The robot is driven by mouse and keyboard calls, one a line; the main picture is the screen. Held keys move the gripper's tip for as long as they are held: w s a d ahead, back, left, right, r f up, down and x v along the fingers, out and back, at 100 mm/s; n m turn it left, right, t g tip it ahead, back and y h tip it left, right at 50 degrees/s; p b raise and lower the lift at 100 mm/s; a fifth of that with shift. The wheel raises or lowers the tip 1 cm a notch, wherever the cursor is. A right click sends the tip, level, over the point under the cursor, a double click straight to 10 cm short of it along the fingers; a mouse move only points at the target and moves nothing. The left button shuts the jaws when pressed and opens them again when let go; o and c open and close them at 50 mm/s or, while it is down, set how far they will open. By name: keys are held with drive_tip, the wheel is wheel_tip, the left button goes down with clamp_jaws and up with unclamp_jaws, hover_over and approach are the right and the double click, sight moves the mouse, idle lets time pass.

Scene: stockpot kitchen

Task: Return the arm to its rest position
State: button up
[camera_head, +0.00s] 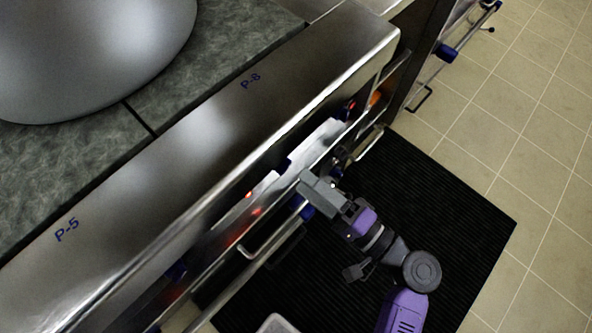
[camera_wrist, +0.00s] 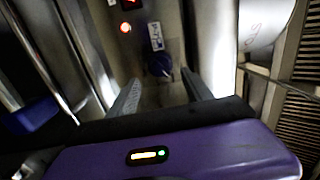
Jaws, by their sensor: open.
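My gripper (camera_head: 314,186) is at the front of the steel appliance (camera_head: 222,150), close to its control panel, with my purple and grey arm reaching up from the lower right. In the wrist view my gripper (camera_wrist: 163,88) has its two fingers apart. A dark blue knob (camera_wrist: 160,64) on the panel shows in the gap between them, and nothing is seen held. I cannot tell whether a finger touches the panel.
A bar handle (camera_head: 265,250) runs along the appliance front below my gripper. A large pot (camera_head: 90,50) stands on top. A black ribbed mat (camera_head: 455,215) lies on the tiled floor (camera_head: 520,100). The floor to the right is open.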

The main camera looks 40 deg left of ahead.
drive_tip(key=shift+d, duration=0.9)
drive_tip(key=shift+w, duration=0.1)
